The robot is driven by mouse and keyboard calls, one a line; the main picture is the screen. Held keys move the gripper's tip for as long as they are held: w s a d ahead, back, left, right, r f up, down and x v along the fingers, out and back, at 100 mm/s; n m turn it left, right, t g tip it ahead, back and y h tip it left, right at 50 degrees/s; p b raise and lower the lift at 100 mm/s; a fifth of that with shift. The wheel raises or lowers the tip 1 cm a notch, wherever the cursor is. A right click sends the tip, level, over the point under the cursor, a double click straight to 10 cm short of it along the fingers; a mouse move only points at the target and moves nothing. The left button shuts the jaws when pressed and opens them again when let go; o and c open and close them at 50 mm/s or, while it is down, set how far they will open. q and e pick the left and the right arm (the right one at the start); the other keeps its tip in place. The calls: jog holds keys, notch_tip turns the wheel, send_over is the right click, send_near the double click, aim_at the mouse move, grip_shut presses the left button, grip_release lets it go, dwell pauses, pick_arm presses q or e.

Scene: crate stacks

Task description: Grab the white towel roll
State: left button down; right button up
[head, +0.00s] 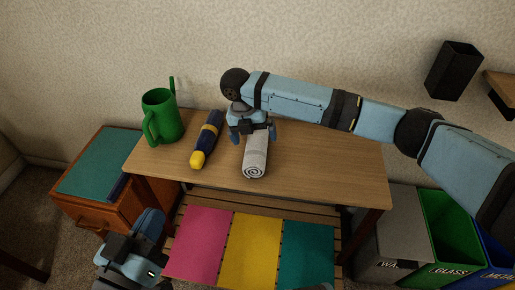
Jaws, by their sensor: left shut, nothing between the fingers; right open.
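The white towel roll (255,160) lies on the wooden table (320,170), its spiral end facing the front edge. My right gripper (253,137) reaches in from the right and is above the far part of the roll, pointing down, with its fingers apart. The gripper hides part of the roll's far end, and I cannot tell whether the fingers touch it. My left gripper (150,226) is low at the left, in front of the table and well away from the roll. It is shut and empty.
A blue and yellow flashlight-like object (207,138) lies just left of the roll. A green watering can (161,115) stands at the table's left end. A wooden cabinet (110,190) is left of the table, and labelled bins (445,215) are at the right. The table's right half is clear.

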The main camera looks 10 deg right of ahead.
aim_at(255, 140)
jog(key=b+x, duration=0.1)
jog(key=x, duration=0.1)
jog(key=b+x, duration=0.1)
jog(key=x, duration=0.1)
jog(key=shift+w+a+f+b, duration=0.1)
jog(key=shift+w+a+b, duration=0.1)
jog(key=shift+b, duration=0.1)
jog(key=shift+s+d+f, duration=0.1)
jog(key=shift+d+f, duration=0.05)
jog(key=shift+f, duration=0.35)
pick_arm(q)
notch_tip(255, 140, down, 5)
jog(key=shift+d+r+g, duration=0.15)
jog(key=shift+r+g, duration=0.05)
jog(key=shift+g, duration=0.9)
pick_arm(e)
jog(key=shift+c, duration=0.5)
pick_arm(q)
jog(key=shift+m, duration=0.3)
pick_arm(e)
jog(key=c, duration=0.9)
jog(key=shift+r, duration=0.15)
